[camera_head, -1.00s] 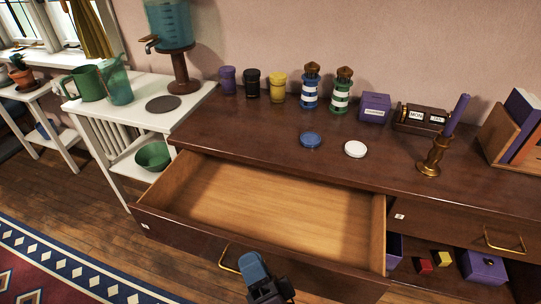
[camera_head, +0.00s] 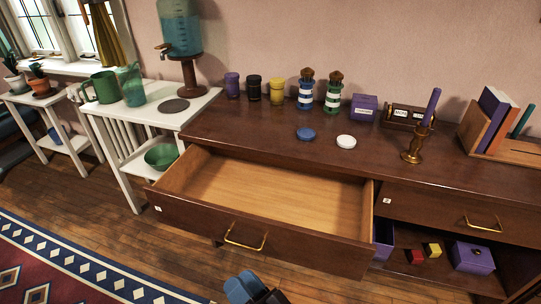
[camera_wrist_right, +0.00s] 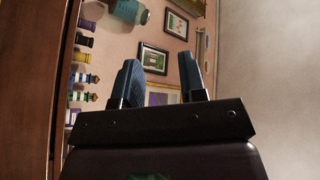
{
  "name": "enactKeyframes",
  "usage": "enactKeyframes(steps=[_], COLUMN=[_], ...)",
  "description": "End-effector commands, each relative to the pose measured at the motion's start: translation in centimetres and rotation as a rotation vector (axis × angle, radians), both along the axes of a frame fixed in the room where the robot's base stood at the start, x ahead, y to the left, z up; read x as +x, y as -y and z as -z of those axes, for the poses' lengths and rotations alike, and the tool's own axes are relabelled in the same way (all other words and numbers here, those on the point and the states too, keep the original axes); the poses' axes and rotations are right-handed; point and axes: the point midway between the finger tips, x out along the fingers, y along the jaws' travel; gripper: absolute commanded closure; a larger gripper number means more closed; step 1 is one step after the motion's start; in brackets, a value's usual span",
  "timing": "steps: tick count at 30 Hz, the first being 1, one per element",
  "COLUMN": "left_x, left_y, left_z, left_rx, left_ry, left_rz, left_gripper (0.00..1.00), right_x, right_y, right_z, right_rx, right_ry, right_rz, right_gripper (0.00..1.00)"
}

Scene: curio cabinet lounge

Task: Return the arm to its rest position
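My right gripper (camera_head: 250,289) shows at the bottom edge of the head view, in front of the drawer front and partly cut off by the frame. In the right wrist view its two blue-grey fingers (camera_wrist_right: 160,80) stand apart with nothing between them. The wooden drawer (camera_head: 270,200) of the dark sideboard (camera_head: 240,132) is pulled out and its visible inside is empty. My left gripper is not in view.
On the sideboard stand several small jars, two striped lighthouse-like mills (camera_head: 333,92), blue (camera_head: 306,134) and white (camera_head: 346,141) discs, and a brass candlestick (camera_head: 415,146). A white side table (camera_head: 150,108) stands left. The floor (camera_head: 130,235) before the drawer is clear.

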Motion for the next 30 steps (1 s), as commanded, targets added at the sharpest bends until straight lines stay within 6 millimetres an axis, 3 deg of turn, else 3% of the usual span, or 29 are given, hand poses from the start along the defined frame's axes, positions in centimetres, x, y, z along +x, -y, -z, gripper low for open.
enactKeyframes(steps=[5,11,15,21,25,28,30], left_x=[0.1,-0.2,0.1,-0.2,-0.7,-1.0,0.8], left_y=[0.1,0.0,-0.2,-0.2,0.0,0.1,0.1], left_z=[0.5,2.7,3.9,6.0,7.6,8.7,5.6], left_rx=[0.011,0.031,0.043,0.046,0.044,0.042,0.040], left_ry=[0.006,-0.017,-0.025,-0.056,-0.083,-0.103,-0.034], left_rz=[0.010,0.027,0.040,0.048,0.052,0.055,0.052], left_gripper=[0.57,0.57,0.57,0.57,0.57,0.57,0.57], right_x=[1.8,1.8,-0.3,-4.9,-8.6,-11.6,-10.0], right_y=[4.2,14.1,21.0,28.6,31.5,32.1,32.0], right_z=[3.1,10.7,15.2,19.8,22.6,24.5,21.7], right_rx=[-0.349,-0.789,-1.010,-1.186,-1.240,-1.261,-1.238], right_ry=[0.055,-0.045,-0.167,-0.337,-0.444,-0.519,-0.467], right_rz=[0.102,0.255,0.327,0.393,0.395,0.363,0.405], right_gripper=[0.62,0.62,0.62,0.62,0.62,0.62,0.62])
